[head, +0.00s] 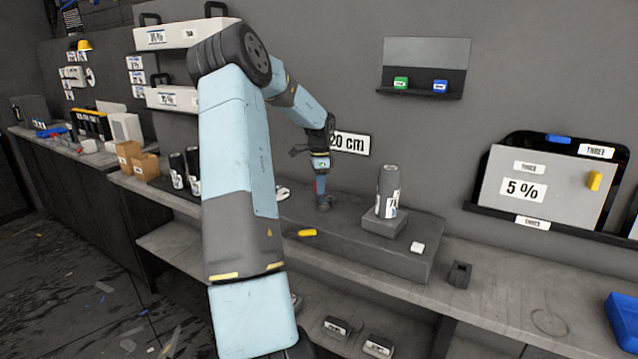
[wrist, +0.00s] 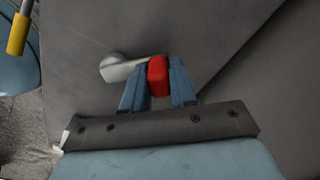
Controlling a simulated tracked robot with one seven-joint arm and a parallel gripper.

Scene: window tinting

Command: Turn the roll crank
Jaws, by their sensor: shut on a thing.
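The roll crank has a red handle (wrist: 158,76) and a pale metal arm (wrist: 122,69) that runs to the left from it in the wrist view. My gripper (wrist: 157,88) has its two blue fingers on either side of the red handle and is shut on it. In the head view my gripper (head: 321,188) reaches down to the grey bench block beside the dark roll (head: 388,188). A bit of red shows there at the fingers. The rest of the crank is too small to make out in the head view.
The dark roll stands upright on a small grey block (head: 378,223) on the raised grey platform (head: 420,262). A yellow tool (head: 307,233) lies near the platform's front edge, and a white block (head: 417,248) lies to the right. A dark holder (head: 460,273) stands on the bench.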

